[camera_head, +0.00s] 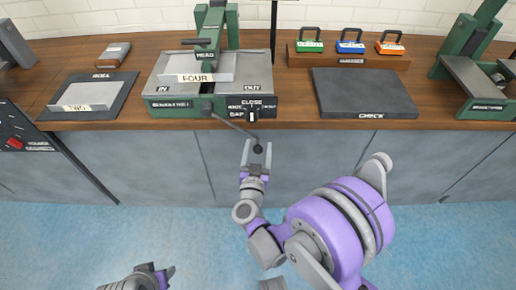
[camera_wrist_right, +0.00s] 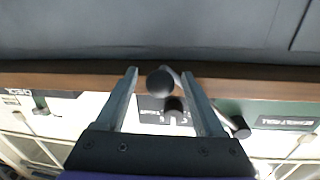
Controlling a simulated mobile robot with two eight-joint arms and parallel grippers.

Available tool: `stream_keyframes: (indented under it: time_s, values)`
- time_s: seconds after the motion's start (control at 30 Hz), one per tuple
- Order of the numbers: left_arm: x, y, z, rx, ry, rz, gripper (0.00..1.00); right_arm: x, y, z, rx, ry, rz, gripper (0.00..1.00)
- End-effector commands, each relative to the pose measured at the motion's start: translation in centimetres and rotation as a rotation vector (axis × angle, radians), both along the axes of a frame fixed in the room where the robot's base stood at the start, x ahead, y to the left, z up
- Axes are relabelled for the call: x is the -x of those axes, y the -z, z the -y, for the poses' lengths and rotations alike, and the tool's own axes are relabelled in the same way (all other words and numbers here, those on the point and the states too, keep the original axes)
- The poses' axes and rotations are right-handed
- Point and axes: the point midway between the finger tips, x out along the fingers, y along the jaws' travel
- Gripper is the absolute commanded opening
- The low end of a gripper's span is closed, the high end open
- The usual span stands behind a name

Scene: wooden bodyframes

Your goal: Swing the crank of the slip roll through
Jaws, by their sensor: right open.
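The slip roll (camera_head: 185,100) is a green and grey machine on the bench. Its crank (camera_head: 232,128) is a thin dark rod slanting down to a black ball knob (camera_head: 258,149) past the bench's front edge. My right gripper (camera_head: 257,148) is open, with its fingertips either side of the knob. In the right wrist view the knob (camera_wrist_right: 160,82) shows between the two separated fingers (camera_wrist_right: 160,76), without clear contact. The crank rod runs from it toward the right. My left gripper (camera_head: 160,275) is low at the left, apart from the bench; its fingers are small.
A dark CHECK pad (camera_head: 364,96) lies to the right, a plate marked TWO (camera_head: 85,97) to the left. Coloured padlock-shaped blocks (camera_head: 350,45) stand behind. The floor ahead is clear.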

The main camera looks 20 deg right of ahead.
Motion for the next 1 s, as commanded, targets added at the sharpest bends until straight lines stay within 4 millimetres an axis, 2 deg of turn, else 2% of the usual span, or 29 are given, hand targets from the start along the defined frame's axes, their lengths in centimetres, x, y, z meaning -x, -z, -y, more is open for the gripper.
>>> stream_keyframes:
  time_s: [0.2, 0.23, 0.6, 1.0]
  values:
    - [0.0, 0.0, 0.0, 0.0, 0.0, 0.0, 0.5, -0.02, -0.01, 0.02, 0.0, 0.0, 0.0, 0.7]
    - [0.0, 0.0, 0.0, 0.0, 0.0, 0.0, 0.5, -0.02, -0.01, 0.02, 0.0, 0.0, 0.0, 0.67]
    - [0.0, 0.0, 0.0, 0.0, 0.0, 0.0, 0.5, 0.0, -0.02, 0.01, 0.0, 0.0, 0.0, 0.0]
    - [0.0, 0.0, 0.0, 0.0, 0.0, 0.0, 0.5, 0.02, -0.01, 0.02, 0.0, 0.0, 0.0, 0.0]
